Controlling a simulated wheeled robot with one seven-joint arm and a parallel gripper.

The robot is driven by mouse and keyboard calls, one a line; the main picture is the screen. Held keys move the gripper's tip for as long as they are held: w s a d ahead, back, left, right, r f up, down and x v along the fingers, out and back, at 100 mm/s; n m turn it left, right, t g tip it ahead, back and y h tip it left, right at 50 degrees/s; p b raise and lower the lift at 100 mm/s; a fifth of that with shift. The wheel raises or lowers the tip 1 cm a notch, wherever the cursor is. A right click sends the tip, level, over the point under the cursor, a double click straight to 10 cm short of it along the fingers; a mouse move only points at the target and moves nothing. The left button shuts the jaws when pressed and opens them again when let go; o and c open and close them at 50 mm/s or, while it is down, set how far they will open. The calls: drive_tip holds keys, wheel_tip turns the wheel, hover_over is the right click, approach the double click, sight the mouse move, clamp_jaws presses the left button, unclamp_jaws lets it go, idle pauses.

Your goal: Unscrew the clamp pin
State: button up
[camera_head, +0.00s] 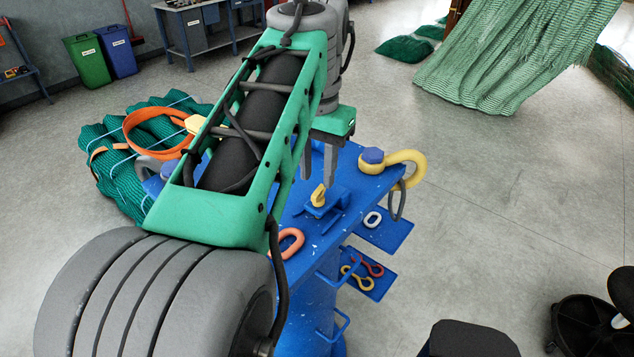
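The clamp (323,207) is a small blue block on the blue stand's top (345,185). A yellow pin (318,196) stands up from it, leaning slightly. My gripper (319,177) points down just above the yellow pin. Its two grey fingers are apart with a gap between them, and nothing shows in the gap. The fingertips are close to the pin's top; I cannot tell whether they touch it. My green arm link hides the left part of the stand's top.
A yellow shackle (406,161) with a blue bolt head and a grey ring (398,203) is at the stand's right corner. An orange link (290,242) lies near its front. Side trays hold a white link (372,219) and small shackles (357,278). A green net bundle (112,170) is at left.

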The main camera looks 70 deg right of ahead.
sight(317, 192)
wheel_tip(317, 192, down, 4)
drive_tip(key=shift+f+b, duration=0.1)
drive_tip(key=shift+b, duration=0.7)
clamp_jaws()
